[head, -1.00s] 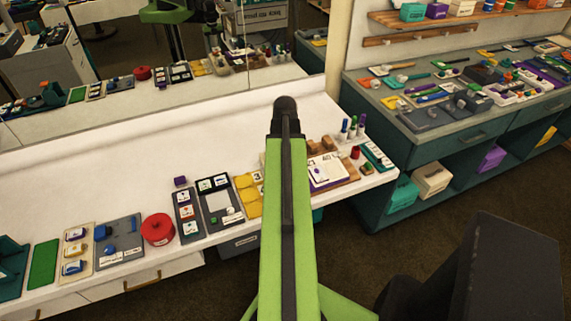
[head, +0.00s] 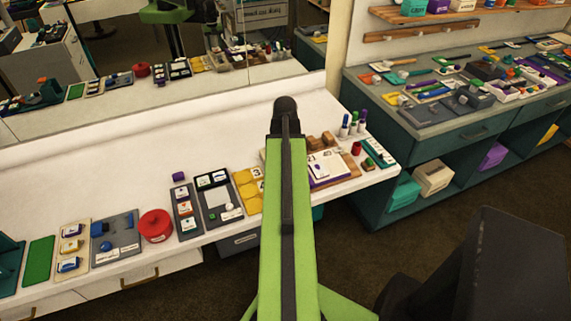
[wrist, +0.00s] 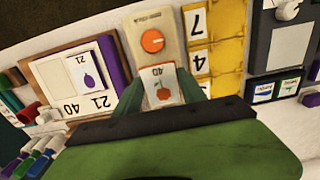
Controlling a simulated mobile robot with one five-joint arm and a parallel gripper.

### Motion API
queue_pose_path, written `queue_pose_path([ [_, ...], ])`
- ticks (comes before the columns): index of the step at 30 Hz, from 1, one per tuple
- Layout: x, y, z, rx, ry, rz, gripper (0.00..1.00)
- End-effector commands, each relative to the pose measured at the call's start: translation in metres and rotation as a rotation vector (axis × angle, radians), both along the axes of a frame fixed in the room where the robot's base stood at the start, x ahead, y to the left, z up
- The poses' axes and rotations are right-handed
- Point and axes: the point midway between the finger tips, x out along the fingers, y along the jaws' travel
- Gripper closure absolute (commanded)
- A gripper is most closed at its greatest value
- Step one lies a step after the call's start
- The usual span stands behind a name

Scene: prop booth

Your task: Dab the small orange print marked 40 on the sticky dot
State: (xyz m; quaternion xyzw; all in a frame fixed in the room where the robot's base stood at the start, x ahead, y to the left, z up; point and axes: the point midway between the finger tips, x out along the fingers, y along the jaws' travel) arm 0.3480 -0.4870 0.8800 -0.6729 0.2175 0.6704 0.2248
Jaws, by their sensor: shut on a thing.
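The small orange print marked 40 (wrist: 161,84) is a pale card with an orange fruit picture, between the two green fingers of my gripper (wrist: 162,92) in the wrist view. My gripper is shut on it. Just above it in the picture is a beige plate (wrist: 139,22) bearing a round orange dot (wrist: 152,41) with a pale mark, which looks like the sticky dot. The print appears apart from the dot; its height over the bench cannot be told. In the head view my arm hides my gripper and the print.
Left in the wrist view is a wooden-edged board (wrist: 45,58) with a purple-fruit card (wrist: 87,73) and labels 21 and 40. Yellow numbered pads (wrist: 200,52) and a dark tray (wrist: 259,52) lie right. Markers (wrist: 40,150) stand lower left. A red round tin (head: 155,225) sits on the bench.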

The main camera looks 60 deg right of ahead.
Motion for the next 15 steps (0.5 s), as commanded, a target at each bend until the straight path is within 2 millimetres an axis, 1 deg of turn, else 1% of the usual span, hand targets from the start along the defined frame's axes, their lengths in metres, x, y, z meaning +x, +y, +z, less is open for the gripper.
queue_pose_path([
  [15,-0.0003,-0.0003,-0.0068,0.000,0.000,-0.001,0.90],
])
